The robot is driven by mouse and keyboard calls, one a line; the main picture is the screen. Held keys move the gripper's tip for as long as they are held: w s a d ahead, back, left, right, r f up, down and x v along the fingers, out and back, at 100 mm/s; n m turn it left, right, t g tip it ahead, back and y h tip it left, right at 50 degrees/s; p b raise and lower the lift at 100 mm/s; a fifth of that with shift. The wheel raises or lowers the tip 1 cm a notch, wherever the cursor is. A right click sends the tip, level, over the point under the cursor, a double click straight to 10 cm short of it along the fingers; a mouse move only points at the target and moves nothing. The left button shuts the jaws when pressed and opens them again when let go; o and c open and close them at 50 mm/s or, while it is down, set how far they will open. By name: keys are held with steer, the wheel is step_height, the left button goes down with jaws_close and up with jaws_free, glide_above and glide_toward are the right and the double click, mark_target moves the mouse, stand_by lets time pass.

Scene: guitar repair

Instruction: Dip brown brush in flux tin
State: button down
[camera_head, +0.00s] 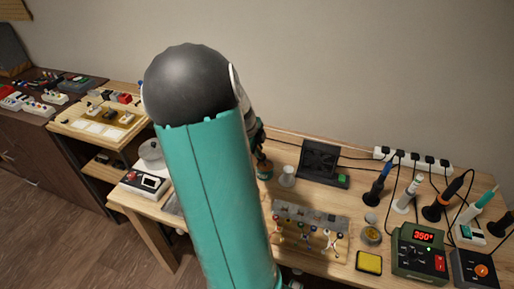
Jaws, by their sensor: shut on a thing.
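My gripper (260,150) shows only in part behind my large teal arm link, a little left of the picture's middle and over the back of the workbench. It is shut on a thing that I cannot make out. A brown shape (264,170) sits right below it; I cannot tell whether this is held or stands on the bench. I cannot pick out the brown brush for sure. A small round open tin with yellowish contents (372,235), likely the flux tin, stands on the bench to the right, apart from my gripper.
A grey rack with several coloured tools (311,218) stands mid-bench. A yellow sponge (369,262), a green station reading 350 (420,250) and several corded irons (438,205) crowd the right. A white spool-like thing (287,176) and a black stand (320,160) are behind.

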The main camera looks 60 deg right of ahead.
steer(key=shift+f, duration=0.55)
stand_by(1.2)
steer(key=shift+r, duration=3.55)
